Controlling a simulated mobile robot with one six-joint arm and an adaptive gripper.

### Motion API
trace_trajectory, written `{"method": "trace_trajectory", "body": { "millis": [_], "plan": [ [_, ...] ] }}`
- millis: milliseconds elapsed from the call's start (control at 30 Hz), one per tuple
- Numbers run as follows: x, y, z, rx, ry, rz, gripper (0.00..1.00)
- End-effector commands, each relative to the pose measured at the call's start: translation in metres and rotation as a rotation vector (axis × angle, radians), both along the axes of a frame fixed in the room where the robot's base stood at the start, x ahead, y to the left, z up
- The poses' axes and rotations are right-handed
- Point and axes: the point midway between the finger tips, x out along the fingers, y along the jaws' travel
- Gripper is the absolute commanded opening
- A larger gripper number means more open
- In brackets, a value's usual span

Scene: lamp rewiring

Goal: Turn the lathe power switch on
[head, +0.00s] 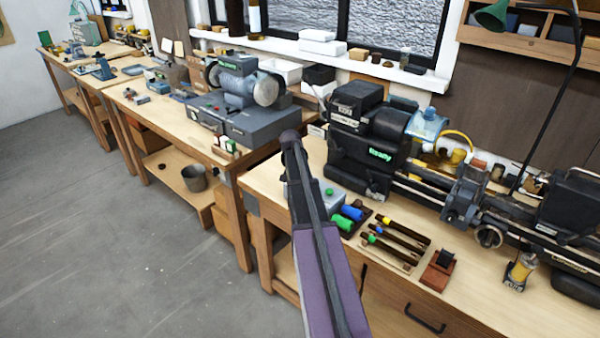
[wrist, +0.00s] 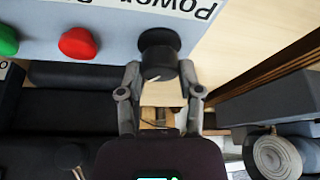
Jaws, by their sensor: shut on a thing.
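The power switch is a round black knob (wrist: 158,42) on a light grey panel (wrist: 115,22) in the wrist view. Upside-down lettering on the panel reads "Power". My gripper (wrist: 160,75) has a finger on each side of the knob and is shut on it. A red button (wrist: 77,43) and a green button (wrist: 7,40) sit to the knob's left. In the head view the grey control box (head: 330,204) with a green button stands beside the lathe (head: 372,150). My arm hides the knob and my fingertips there.
Blue and green-handled tools (head: 347,219) lie just right of the box. Several dark-handled tools (head: 400,235) and a red-brown block (head: 438,270) lie farther right on the bench. A bench grinder (head: 240,82) stands on the bench to the left.

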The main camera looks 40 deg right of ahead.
Motion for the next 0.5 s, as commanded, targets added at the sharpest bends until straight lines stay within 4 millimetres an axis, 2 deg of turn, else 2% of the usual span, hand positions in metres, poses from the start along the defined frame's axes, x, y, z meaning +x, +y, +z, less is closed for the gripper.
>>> {"method": "trace_trajectory", "body": {
  "millis": [200, 500],
  "plan": [
    [0.0004, 0.0007, -0.0005, 0.002, 0.003, -0.154, 0.00],
    [-0.0003, 0.0008, -0.0006, 0.003, 0.003, -0.263, 0.00]
  ]
}}
